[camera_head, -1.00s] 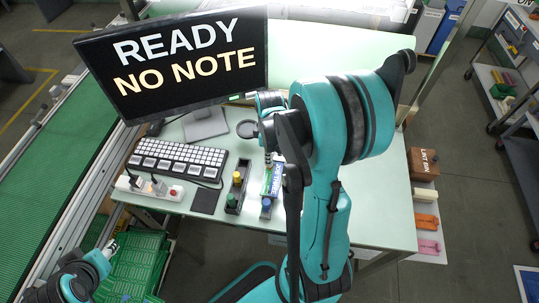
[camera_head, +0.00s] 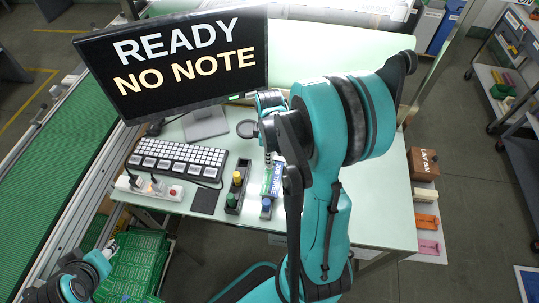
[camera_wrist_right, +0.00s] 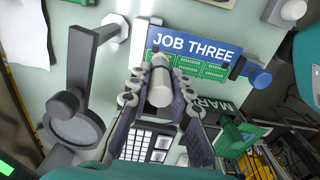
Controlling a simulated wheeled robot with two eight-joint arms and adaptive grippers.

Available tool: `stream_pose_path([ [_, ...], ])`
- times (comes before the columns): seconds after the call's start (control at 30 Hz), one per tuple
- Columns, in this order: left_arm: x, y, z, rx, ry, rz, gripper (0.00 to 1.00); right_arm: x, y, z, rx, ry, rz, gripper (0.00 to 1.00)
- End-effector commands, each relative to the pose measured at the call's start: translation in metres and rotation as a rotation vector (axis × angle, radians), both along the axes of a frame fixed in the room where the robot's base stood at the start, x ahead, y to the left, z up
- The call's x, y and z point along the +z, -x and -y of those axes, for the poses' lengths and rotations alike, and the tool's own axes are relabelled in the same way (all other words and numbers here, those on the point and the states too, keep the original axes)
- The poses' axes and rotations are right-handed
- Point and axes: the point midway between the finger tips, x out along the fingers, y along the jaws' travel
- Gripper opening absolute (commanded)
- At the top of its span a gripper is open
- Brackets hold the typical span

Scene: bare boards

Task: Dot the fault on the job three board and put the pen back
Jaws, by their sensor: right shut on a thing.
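The job three board (camera_wrist_right: 190,60) has a blue title strip and several green panels. It lies on the table in the right wrist view and shows partly behind my arm in the head view (camera_head: 273,180). My right gripper (camera_wrist_right: 160,98) is shut on a pale grey, pen-like cylinder (camera_wrist_right: 160,85), seen nearly end-on in front of the board's lower left edge. Whether its tip touches the board is hidden, and I see no fault mark clearly.
A blue knob (camera_head: 266,204) is beside the board. A keyboard (camera_head: 178,161), a power strip (camera_head: 150,190) and a dark pad (camera_head: 204,201) lie to the left. The monitor (camera_head: 180,62) reads READY, NO NOTE. A brown box (camera_head: 423,163) stands at the right.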

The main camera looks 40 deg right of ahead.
Motion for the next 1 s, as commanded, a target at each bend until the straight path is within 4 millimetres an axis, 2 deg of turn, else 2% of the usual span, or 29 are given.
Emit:
stream_pose_path([
  [0.17, 0.006, 0.0, 0.0, 0.0, 0.0, 0.0, 0.4, 0.008, 0.0, 0.0, 0.0, -0.001, -0.001, 0.0],
  [0.83, 0.051, 0.0, 0.0, 0.0, 0.0, 0.0, 0.4, 0.065, 0.0, 0.0, 0.0, 0.0, 0.0, 0.0],
  [1.0, 0.055, 0.0, 0.0, 0.0, 0.0, 0.0, 0.4, 0.071, 0.0, 0.0, 0.0, 0.0, 0.0, 0.0],
])
